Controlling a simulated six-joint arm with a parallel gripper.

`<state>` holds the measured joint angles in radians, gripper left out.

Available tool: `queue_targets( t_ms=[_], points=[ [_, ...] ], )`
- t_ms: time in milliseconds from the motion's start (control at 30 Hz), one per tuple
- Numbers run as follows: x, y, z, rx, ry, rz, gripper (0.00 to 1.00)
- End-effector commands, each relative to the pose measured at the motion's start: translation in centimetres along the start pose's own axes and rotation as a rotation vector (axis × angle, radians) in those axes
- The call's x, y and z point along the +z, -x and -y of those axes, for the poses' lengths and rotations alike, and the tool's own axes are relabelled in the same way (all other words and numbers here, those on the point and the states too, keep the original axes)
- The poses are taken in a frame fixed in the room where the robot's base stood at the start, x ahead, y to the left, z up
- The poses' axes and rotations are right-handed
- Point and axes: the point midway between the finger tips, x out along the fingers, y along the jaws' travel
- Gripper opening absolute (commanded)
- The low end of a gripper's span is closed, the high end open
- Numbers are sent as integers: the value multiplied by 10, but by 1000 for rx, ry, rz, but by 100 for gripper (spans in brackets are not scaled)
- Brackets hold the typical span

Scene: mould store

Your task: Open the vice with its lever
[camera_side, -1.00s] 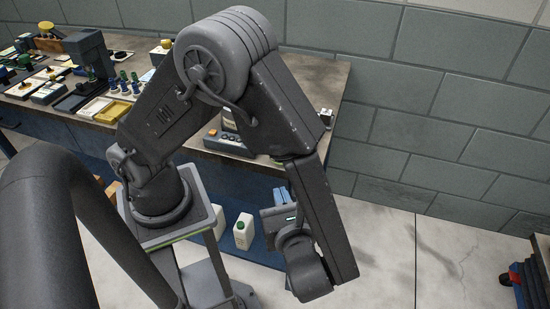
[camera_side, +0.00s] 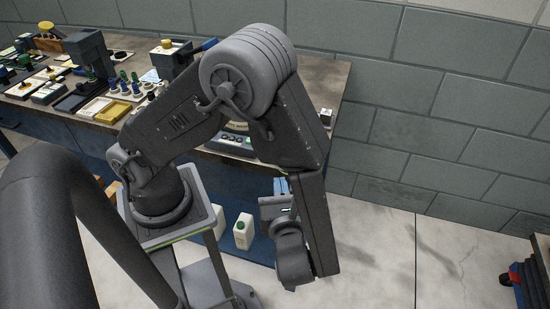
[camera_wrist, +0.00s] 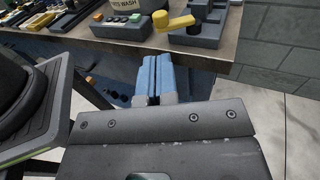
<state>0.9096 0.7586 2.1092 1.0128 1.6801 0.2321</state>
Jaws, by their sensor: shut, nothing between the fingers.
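A grey block with a yellow lever (camera_wrist: 175,20) on top stands at the bench edge in the wrist view. It may be the vice, but I cannot make out its jaws or tell whether they are open. In the side view my arm hides that part of the bench. My gripper (camera_wrist: 156,62) has blue fingers, which are shut and empty. It points towards the bench front, below and a little left of the lever in the wrist view, and apart from it. In the side view my gripper (camera_side: 281,187) is in front of the bench, below its top.
A button box (camera_wrist: 122,27) and a lettered round tub (camera_wrist: 135,4) are left of the lever. The bench (camera_side: 325,80) also holds several trays and tools at the left. A white bottle (camera_side: 243,231) stands below. Open floor (camera_side: 400,260) lies to the right.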

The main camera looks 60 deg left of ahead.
Motion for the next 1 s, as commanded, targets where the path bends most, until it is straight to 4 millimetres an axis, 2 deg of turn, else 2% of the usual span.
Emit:
queue_targets(
  t_ms=[33,200,433,600,1000],
  points=[
    [0,-12,0,6,-2,2,0],
    [0,-46,0,5,-1,0,0],
    [0,-79,0,3,0,-1,0],
    [0,-89,0,0,1,0,0],
    [0,-90,0,-1,1,0,0]
  ],
)
